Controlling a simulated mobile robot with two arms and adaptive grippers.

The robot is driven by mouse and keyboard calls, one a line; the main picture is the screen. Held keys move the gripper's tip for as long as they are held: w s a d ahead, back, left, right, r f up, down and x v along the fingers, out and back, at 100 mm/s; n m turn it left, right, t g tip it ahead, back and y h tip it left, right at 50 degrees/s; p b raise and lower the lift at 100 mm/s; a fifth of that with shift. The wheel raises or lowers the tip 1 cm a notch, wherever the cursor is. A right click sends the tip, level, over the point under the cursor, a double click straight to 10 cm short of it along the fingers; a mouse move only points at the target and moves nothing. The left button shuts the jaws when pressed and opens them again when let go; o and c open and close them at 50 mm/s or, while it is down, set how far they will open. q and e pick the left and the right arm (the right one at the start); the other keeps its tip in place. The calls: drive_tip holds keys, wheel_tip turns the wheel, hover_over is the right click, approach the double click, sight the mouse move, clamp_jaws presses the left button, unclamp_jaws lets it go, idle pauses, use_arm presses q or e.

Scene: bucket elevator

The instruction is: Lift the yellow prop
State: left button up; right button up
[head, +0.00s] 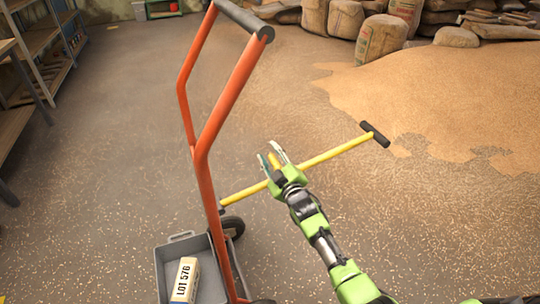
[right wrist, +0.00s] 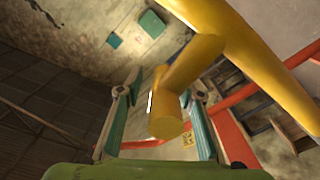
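The yellow prop (head: 325,157) is a long thin bar with a black grip (head: 375,134) at its right end. It slants across the head view, its lower left end beside the orange cart frame. My right gripper (head: 275,158) is at the bar's middle, with a short yellow stub between its fingers. The right wrist view shows the prop (right wrist: 250,50) large and close, its stub pointing between the two fingers of my right gripper (right wrist: 163,100). The fingers are apart, with visible gaps beside the stub. My left gripper is not in view.
An orange hand cart (head: 228,97) with a dark handle stands left of the gripper. Shelves (head: 40,45) stand far left. Sacks (head: 380,37) and a grain pile (head: 450,85) lie back right.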

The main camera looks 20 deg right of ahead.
drive_tip(key=shift+f, duration=0.15)
drive_tip(key=shift+s, duration=0.3)
drive_tip(key=s, duration=1.1)
drive_tip(key=shift+s+d, duration=0.2)
